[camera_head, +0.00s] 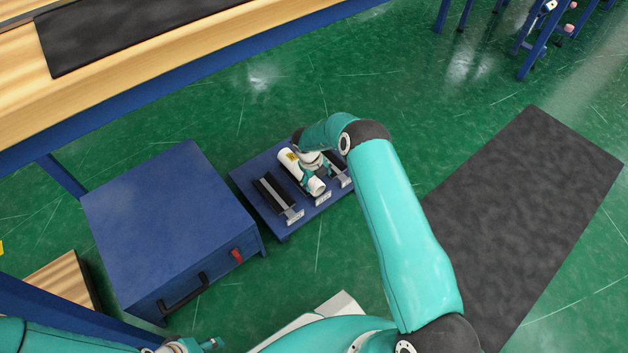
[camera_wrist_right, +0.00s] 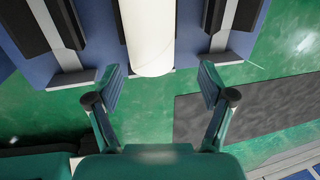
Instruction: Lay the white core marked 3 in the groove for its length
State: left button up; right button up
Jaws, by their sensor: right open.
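The white core (camera_head: 303,173) lies lengthwise over the middle groove of the blue rack (camera_head: 242,173), between dark-lined grooves on each side. A yellow mark shows near its far end; I cannot read a number. In the right wrist view, the core (camera_wrist_right: 151,35) is at top centre, its near end reaching the rack's edge. My right gripper (camera_head: 314,165) is above the core; in the wrist view its fingers (camera_wrist_right: 159,82) are spread wide, one on each side, with no contact visible. My left gripper (camera_head: 190,345) is at the bottom left, partly cut off, its jaws unclear.
A blue cabinet (camera_head: 165,225) with a dark handle stands left of the rack. A wooden-topped bench (camera_head: 130,85) with a black mat (camera_head: 110,35) crosses the upper left. A dark floor mat (camera_head: 525,215) lies at right. The green floor beyond the rack is clear.

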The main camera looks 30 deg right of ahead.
jog(key=shift+r, duration=0.1)
jog(key=shift+r+p, duration=0.35)
notch_tip(320, 180, up, 12)
jog(key=a+p, duration=0.2)
jog(key=p, duration=0.3)
jog(key=s+a+f+n+y, duration=0.1)
jog(key=s+a+n+y, duration=0.2)
jog(key=s+a+n, duration=0.8)
jog(key=s+a+f+n+y, duration=0.2)
jog(key=s+a+n+y, duration=0.1)
jog(key=s+a+n, duration=0.9)
jog(key=s+n, duration=0.5)
jog(key=n, duration=0.5)
jog(key=shift+s+a, duration=0.2)
